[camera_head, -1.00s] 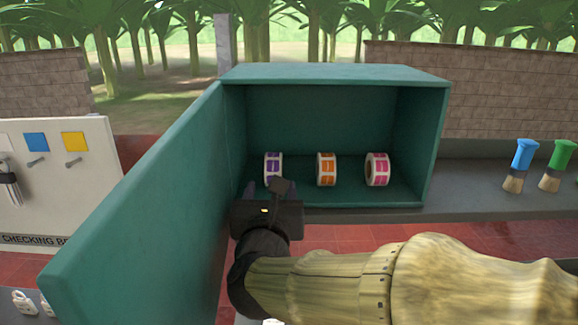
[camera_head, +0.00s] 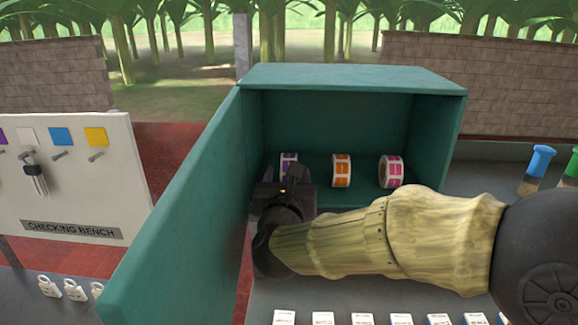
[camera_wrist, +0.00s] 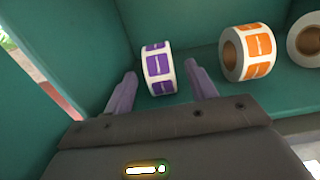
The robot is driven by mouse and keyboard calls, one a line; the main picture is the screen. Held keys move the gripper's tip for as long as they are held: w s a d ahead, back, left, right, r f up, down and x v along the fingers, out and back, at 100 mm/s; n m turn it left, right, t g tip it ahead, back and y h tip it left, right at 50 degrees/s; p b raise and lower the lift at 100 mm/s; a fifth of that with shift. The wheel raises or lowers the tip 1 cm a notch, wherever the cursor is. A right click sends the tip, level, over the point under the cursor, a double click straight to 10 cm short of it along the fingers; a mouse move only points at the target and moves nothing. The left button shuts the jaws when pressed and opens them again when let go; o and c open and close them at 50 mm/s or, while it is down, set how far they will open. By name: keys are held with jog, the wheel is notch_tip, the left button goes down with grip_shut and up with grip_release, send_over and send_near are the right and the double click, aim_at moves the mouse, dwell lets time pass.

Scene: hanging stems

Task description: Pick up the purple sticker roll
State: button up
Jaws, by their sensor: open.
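The purple sticker roll (camera_head: 289,168) stands upright on its edge at the left inside the green cabinet. It is white with purple labels, and in the head view my gripper partly hides it. In the wrist view the purple roll (camera_wrist: 158,68) sits just beyond and between my two spread purple-grey fingers. My gripper (camera_wrist: 162,92) is open and empty, with a finger to either side of the roll's near end. In the head view my gripper (camera_head: 285,185) is at the cabinet's front opening. I cannot tell whether a finger touches the roll.
An orange roll (camera_head: 341,170) and a pink roll (camera_head: 390,171) stand to the right in the green cabinet (camera_head: 350,77). Its open door (camera_head: 185,210) is close on my gripper's left. A checking bench board (camera_head: 70,185) stands further left. White locks and small boxes lie in front.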

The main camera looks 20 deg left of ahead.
aim_at(286, 158)
jog(key=p+x, duration=0.2)
jog(key=x, duration=0.1)
jog(key=shift+r, duration=0.35)
jog(key=shift+w+a+f, duration=0.15)
jog(key=shift+w, duration=0.45)
jog(key=c, duration=1.2)
